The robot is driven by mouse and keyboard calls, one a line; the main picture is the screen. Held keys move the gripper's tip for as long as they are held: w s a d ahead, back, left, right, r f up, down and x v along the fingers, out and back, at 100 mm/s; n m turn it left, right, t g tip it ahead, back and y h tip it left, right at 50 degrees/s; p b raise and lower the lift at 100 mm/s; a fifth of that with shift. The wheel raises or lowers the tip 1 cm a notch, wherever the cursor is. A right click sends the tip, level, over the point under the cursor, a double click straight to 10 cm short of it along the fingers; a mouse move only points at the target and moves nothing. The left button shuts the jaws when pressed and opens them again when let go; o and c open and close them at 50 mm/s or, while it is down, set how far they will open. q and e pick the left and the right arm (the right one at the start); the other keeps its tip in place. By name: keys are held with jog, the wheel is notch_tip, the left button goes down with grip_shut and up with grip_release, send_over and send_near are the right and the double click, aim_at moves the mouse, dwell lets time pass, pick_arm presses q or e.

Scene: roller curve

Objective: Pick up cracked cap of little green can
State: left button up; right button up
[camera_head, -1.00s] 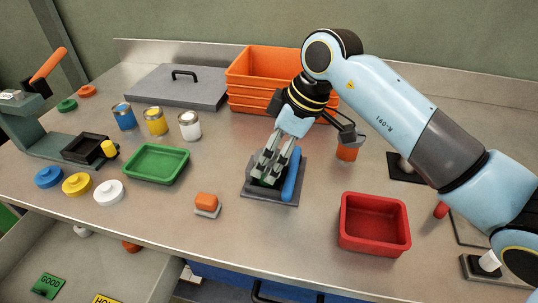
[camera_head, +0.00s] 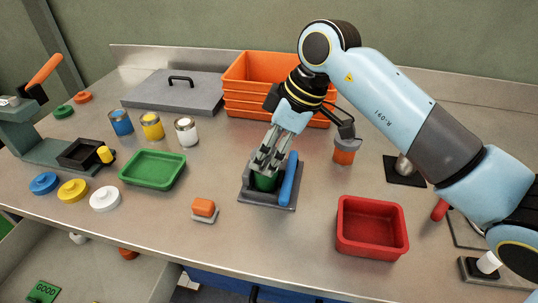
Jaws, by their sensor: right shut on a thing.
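The little green can (camera_head: 263,183) stands in a dark grey holder (camera_head: 259,200) with a blue bar (camera_head: 289,178) along its right side, at mid-table. My right gripper (camera_head: 267,163) points down over the can's top. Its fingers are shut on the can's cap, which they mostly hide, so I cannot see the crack. I cannot tell whether the cap is clear of the can. My left gripper is not in view.
A green tray (camera_head: 153,184) lies left, and a red bin (camera_head: 341,249) stands front right. Orange crates (camera_head: 250,107) stand behind. An orange-topped block (camera_head: 203,208) sits in front. Blue, yellow and white cans and loose lids (camera_head: 105,200) are at left.

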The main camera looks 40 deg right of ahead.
jog(key=v, duration=0.2)
jog(key=shift+w+a+r, duration=0.1)
jog(key=shift+r, duration=0.3)
jog(key=s+d+r+p, duration=0.3)
jog(key=s+r+p, duration=0.6)
jog(key=s+r, duration=0.1)
jog(key=shift+s+d+r+p, duration=0.25)
jog(key=shift+s+r+p, duration=0.05)
jog(key=shift+r+p, duration=0.05)
